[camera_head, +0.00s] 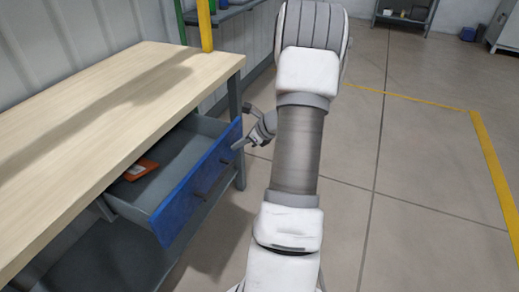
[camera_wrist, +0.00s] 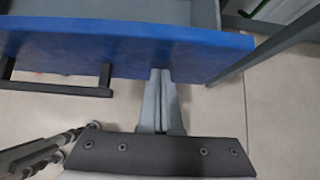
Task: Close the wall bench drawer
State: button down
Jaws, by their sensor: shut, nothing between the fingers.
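The wall bench (camera_head: 120,85) has a light wooden top and stands at the left in the head view. Its drawer with a blue front (camera_head: 195,185) is pulled out, and the grey inside shows with an orange item (camera_head: 140,169) in it. My gripper (camera_head: 240,144) is near the far end of the blue front, on its outer side. In the wrist view the blue front (camera_wrist: 130,48) crosses the top, with a dark bar handle (camera_wrist: 60,88) at the left. My gripper (camera_wrist: 160,75) is shut and empty, its fingertips at the front's lower edge; I cannot tell whether they touch.
A grey bench leg (camera_head: 236,125) stands beyond the drawer's far end. A lower shelf (camera_head: 115,255) lies under the drawer. A yellow post (camera_head: 205,25) rises behind the bench. The concrete floor (camera_head: 420,170) at the right is clear, with yellow lines.

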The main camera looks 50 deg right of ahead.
jog(key=p, duration=0.3)
send_over(194, 145)
jog(key=shift+w+r, duration=0.2)
dwell(0.3)
